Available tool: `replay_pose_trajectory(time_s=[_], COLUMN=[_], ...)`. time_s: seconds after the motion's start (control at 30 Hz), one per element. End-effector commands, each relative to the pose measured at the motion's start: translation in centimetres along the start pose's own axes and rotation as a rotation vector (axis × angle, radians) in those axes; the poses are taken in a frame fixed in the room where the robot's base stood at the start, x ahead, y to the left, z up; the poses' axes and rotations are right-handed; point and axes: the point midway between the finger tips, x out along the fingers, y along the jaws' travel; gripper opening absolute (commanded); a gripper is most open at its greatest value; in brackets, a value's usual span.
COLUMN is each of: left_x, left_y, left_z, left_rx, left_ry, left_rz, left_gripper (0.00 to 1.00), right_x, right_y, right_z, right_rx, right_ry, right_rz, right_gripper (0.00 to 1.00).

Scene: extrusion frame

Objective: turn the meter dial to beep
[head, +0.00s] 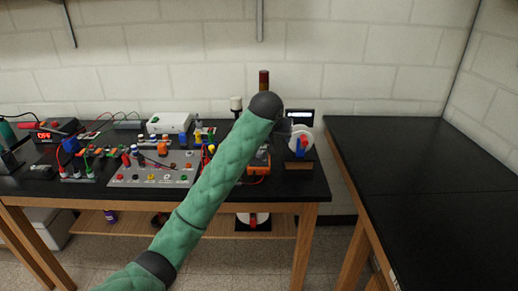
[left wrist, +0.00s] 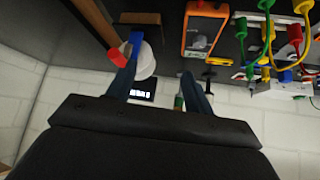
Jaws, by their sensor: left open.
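The meter (head: 259,171) is an orange handheld unit near the right end of the black bench, partly covered by my left arm in the head view. In the left wrist view the orange meter (left wrist: 206,12) is upside down at the top, beyond my fingers. Its dial is too small and partly cut off to read. My left gripper (left wrist: 160,72) is open, with two dark fingers apart and nothing seen between them that it holds. In the head view the left gripper (head: 285,126) is above and right of the meter, mostly hidden behind the wrist. My right gripper is not in view.
A white disc (head: 301,139) with blue and red parts stands just right of the meter, near my left gripper. A small lit display (head: 300,117) is behind it. A grey panel (head: 150,171) with sockets and leads lies left. The right table (head: 420,160) is bare.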

Motion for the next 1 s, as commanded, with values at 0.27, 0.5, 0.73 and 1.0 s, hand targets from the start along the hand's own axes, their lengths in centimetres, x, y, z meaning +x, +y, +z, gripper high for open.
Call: replay_pose_trajectory(time_s=[0.27,0.5,0.73,1.0], left_x=[1.2,6.2,10.1,12.5], left_y=[0.3,-1.0,-4.0,-8.3], left_z=[-5.4,-5.9,-5.8,-5.8], left_rx=[-0.264,-0.713,-1.212,-1.716], left_ry=[-0.089,-0.256,-0.379,-0.417], left_rz=[-0.04,-0.141,-0.336,-0.598], left_gripper=[0.52,0.52,0.52,0.52], right_x=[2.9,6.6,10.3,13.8], right_y=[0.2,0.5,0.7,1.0], right_z=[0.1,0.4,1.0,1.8], right_rx=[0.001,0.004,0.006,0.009], right_ry=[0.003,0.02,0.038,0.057], right_rz=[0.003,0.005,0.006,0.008], right_gripper=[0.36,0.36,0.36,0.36])
